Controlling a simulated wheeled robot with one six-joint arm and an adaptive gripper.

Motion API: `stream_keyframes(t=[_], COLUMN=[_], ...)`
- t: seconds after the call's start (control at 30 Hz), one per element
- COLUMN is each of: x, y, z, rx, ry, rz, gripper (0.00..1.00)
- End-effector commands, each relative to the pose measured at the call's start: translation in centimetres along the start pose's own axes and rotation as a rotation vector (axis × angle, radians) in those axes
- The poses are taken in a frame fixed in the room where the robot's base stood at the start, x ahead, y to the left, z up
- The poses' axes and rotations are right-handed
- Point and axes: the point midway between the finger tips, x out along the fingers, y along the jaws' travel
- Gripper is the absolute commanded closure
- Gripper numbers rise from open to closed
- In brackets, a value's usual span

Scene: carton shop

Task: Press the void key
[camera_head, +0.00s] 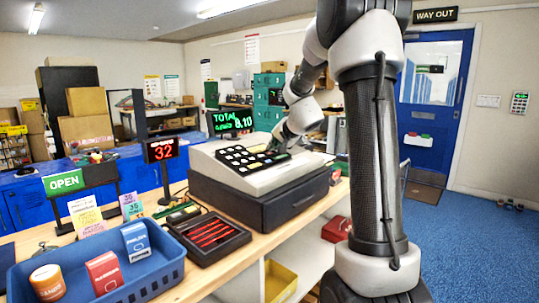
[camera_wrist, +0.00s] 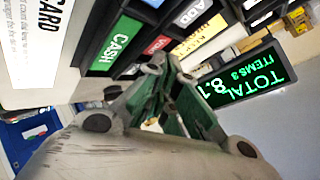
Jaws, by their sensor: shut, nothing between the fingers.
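The cash register (camera_head: 228,178) stands on the wooden counter with its dark sloping keypad facing up. In the wrist view, a small red key (camera_wrist: 157,45), its label apparently reading VOID, sits beside the green CASH key (camera_wrist: 115,43). My gripper (camera_wrist: 163,62) is shut and empty, its fingertips right by the red key and partly covering it. I cannot tell whether the tips touch it. In the head view my gripper (camera_head: 278,146) is at the right far end of the keypad, and the red key cannot be made out there.
A green-lit display (camera_head: 232,121) behind the register reads TOTAL 8.10. Other keys, including ADD (camera_wrist: 187,16) and a yellow one (camera_wrist: 203,35), lie close around the red key. A blue basket (camera_head: 150,270) and a black tray (camera_head: 208,238) stand on the counter at left.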

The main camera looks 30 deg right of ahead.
Motion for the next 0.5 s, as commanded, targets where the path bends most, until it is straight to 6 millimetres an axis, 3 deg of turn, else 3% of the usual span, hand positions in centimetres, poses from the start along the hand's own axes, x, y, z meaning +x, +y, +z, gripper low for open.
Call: stream_keyframes(t=[0.5], x=[0.4], y=[0.31], z=[0.29], rx=[0.001], ry=[0.0], rz=[0.0], gripper=[1.0])
